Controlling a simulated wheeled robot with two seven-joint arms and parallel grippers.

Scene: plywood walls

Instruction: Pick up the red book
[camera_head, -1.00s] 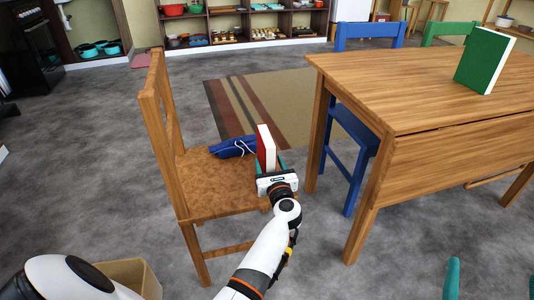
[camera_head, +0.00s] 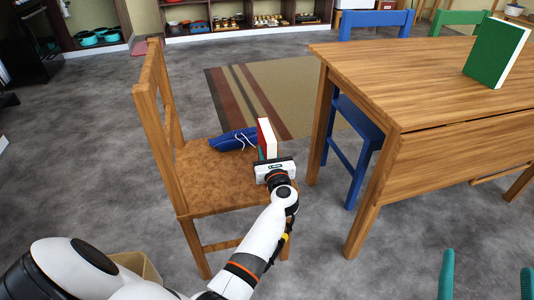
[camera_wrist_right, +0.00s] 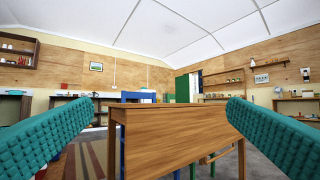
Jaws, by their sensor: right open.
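The red book (camera_head: 267,136) stands upright at the right side of the wooden chair's seat (camera_head: 215,182), its red cover to the left and pale page edges to the right. My left gripper (camera_head: 267,156) is right at the book's near end. Its housing hides most of its fingers; only a sliver of teal shows beside the book, so I cannot tell if they grip it. My right gripper (camera_head: 487,278) is at the bottom right of the head view, its teal fingers wide apart and empty. The right wrist view shows the same open fingers (camera_wrist_right: 160,130), facing a wooden table.
A blue chair (camera_head: 354,120) is behind the table. Grey floor separates chair and table.

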